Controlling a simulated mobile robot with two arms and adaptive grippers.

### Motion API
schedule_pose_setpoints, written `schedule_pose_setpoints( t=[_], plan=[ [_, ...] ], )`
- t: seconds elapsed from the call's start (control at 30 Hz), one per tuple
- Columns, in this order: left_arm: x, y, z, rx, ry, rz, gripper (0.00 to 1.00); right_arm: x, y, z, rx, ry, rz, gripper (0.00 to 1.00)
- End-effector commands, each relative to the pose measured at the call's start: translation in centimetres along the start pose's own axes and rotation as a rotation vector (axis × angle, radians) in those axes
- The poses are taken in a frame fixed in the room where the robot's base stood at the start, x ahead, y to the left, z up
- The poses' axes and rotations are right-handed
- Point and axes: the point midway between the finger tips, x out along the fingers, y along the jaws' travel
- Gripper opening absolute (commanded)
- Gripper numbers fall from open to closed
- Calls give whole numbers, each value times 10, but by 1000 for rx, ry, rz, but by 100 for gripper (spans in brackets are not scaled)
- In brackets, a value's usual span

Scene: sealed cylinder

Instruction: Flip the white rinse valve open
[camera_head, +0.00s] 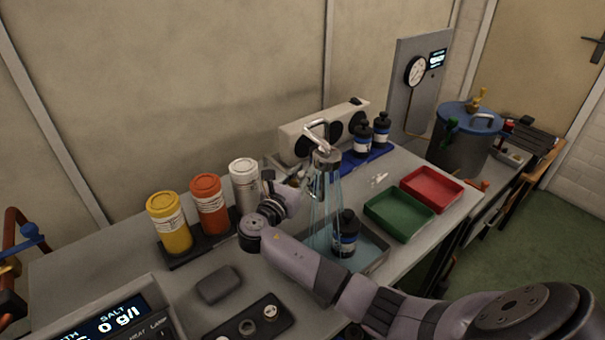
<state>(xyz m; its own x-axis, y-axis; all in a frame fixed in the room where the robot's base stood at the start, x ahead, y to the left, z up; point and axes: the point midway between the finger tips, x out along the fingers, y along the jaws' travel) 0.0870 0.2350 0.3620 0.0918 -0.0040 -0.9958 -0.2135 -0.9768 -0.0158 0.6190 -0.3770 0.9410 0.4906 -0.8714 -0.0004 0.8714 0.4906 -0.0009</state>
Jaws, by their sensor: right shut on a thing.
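A chrome rinse tap (318,135) stands over a sink basin (375,262) on the grey bench. Pale blue streams of water (322,208) fall from its shower head (326,160) onto and around a dark bottle (346,234) standing upright in the basin. My right gripper (294,181) is just left of the shower head, shut on the white rinse valve. The valve is small and mostly hidden by the fingers, so its exact angle cannot be told. My left gripper is not in view.
Yellow (172,232), orange (210,212) and white (244,187) jars stand left of my right gripper. Green (398,217) and red (432,190) trays lie to the right. Dark bottles (382,131) stand behind. A blue-lidded cylinder (462,150) is at the far right.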

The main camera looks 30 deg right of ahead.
Motion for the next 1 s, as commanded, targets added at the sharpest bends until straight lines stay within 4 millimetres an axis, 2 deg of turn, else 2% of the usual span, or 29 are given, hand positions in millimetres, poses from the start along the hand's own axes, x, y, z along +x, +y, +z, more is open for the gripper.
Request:
schedule_pose_setpoints(
  t=[0.23,0.7,1.0],
  plan=[
    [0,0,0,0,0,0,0,0,0,0,0,1,0,0],
    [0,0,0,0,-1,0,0,0,0,0,0,1,1,0],
    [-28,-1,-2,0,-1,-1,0,5,-5,3,-3,-1,105,0]
  ],
)
